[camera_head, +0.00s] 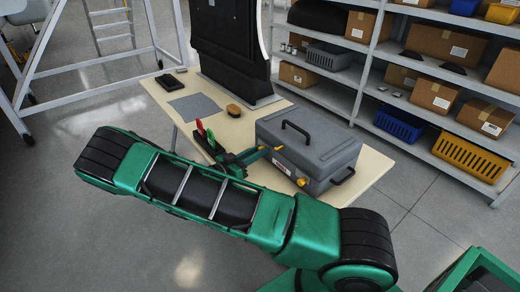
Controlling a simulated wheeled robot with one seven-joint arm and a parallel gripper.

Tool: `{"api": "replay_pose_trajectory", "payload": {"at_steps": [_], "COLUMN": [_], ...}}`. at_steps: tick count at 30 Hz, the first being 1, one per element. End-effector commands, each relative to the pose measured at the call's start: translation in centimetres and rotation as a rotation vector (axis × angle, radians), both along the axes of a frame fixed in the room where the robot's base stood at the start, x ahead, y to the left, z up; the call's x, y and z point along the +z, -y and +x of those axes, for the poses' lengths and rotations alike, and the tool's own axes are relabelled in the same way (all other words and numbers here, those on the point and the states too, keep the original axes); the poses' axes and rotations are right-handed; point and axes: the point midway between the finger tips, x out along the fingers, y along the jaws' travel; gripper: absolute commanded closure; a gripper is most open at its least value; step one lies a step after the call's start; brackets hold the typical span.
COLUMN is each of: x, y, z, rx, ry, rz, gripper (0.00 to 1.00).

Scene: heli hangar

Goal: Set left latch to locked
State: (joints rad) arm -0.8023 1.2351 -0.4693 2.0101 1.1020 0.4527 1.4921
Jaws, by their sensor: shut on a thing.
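A grey hard case (318,146) with a black top handle stands shut on the table. The left latch (279,148) is at the fingertips of my gripper; the other latch (301,182) is nearer the camera and free. My gripper (266,151) reaches in from the left and is shut on the left latch. The fingers partly cover that latch, and it is too small here to tell its exact setting.
The wooden table (368,166) also bears a brush (234,110), a grey mat (195,107) and a dark flat box (171,83). A tall black panel (228,40) stands behind. Shelves (372,58) with boxes and bins line the right. A ladder frame (38,52) stands left.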

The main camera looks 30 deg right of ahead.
Motion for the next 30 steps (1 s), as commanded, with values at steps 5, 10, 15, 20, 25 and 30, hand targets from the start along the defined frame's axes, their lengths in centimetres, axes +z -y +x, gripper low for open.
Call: {"api": "replay_pose_trajectory", "payload": {"at_steps": [5,10,15,20,25,30], "x": [-0.1,-0.1,-0.1,-0.1,-0.1,-0.1], "y": [-1.0,-1.0,-1.0,-1.1,-1.7,-4.0], "z": [-0.3,-0.4,-0.4,-0.3,-0.3,-0.7], "rx": [0.014,0.013,0.013,0.014,0.017,0.018], "ry": [-0.002,-0.003,-0.003,-0.002,-0.001,-0.001], "rz": [0.002,0.002,0.002,0.001,0.001,0.002], "gripper": [1.0,1.0,0.62,0.62,0.62,0.62]}}
